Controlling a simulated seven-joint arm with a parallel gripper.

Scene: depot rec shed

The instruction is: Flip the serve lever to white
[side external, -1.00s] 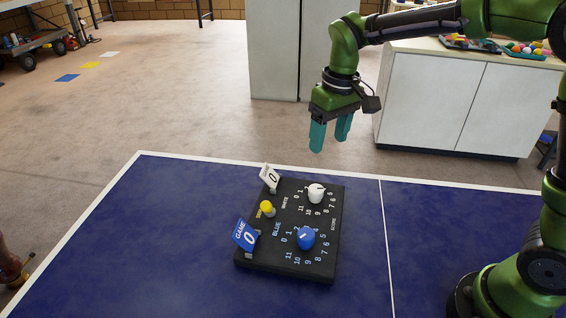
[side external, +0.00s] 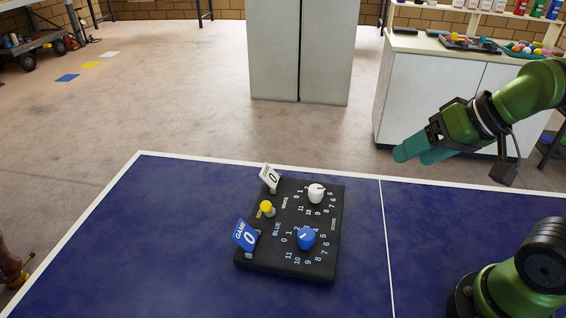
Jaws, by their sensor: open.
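The black scoreboard (side external: 267,255) lies on the blue table. The yellow-topped serve lever (side external: 267,208) stands at its left side, between the BLUE and WHITE markings; its exact tilt is hard to tell. A white knob (side external: 316,194) and a blue knob (side external: 306,237) sit on number dials. A white flip card (side external: 270,178) and a blue GAME flip card (side external: 244,235) both show 0. My gripper (side external: 416,152) has teal fingers, open and empty. It is in the air, up and right of the scoreboard, pointing left and touching nothing.
The blue table (side external: 160,235) with white edge lines is clear around the scoreboard. A white cabinet (side external: 408,95) with trays on top stands behind at the right. A tall grey locker (side external: 300,50) stands at the back, and a cart (side external: 35,45) at far left.

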